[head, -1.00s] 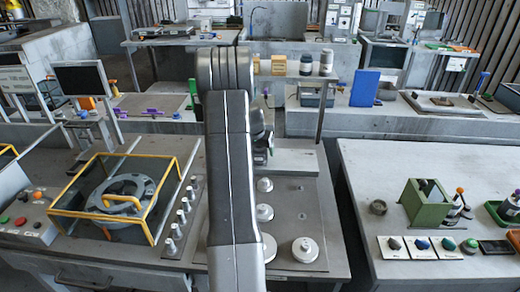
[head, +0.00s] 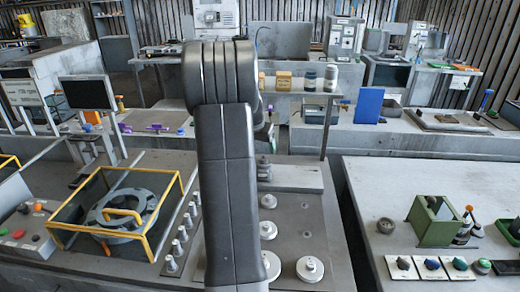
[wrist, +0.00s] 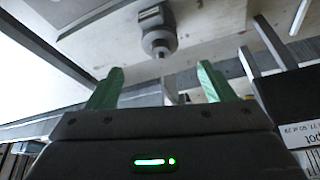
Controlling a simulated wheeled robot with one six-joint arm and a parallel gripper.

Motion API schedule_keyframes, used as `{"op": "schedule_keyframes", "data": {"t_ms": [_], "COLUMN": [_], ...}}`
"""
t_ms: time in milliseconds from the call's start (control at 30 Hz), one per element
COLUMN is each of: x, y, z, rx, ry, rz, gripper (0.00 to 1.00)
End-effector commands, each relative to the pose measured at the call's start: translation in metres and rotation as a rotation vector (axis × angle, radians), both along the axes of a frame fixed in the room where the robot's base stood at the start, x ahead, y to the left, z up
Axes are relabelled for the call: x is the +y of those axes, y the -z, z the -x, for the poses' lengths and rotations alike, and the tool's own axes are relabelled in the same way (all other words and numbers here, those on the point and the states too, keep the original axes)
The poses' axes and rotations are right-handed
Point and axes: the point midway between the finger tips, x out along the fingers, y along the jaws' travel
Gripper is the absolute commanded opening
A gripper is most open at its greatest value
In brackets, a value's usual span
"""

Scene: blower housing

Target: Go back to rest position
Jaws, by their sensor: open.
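My gripper (wrist: 157,88) shows in the wrist view with its two green fingers spread apart and nothing between them. Beyond the fingers, a grey machine part with a thin tip hangs from a pale surface in the wrist view. In the head view my dark arm stands upright in the middle and hides my gripper and part of the bench behind it. The blower housing (head: 105,212), a grey ring-shaped part, sits inside a yellow-framed box (head: 160,232) at the left.
White round knobs (head: 310,268) stand on the bench right of my arm. A green block fixture (head: 432,222) and several sample cards (head: 402,267) are on the right bench. A blue panel (head: 368,105) and a shelf with jars (head: 309,79) stand behind. A monitor (head: 84,93) stands at the left.

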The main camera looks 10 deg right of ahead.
Motion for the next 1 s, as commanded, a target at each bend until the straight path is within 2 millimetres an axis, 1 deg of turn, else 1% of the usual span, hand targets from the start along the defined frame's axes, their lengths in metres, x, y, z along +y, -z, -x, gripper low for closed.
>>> {"op": "schedule_keyframes", "data": {"t_ms": [233,367,467,800,1000], "x": [0.000,-0.002,-0.005,-0.016,-0.022], "y": [0.001,0.010,0.023,0.078,0.107], "z": [-0.001,-0.003,-0.008,-0.028,-0.038], "rx": [0.001,0.003,0.004,0.005,0.004], "ry": [0.000,0.001,0.002,0.000,0.001], "rz": [0.000,0.001,-0.001,0.000,-0.001], "gripper": [0.75,0.75,0.75,0.75,0.75]}}
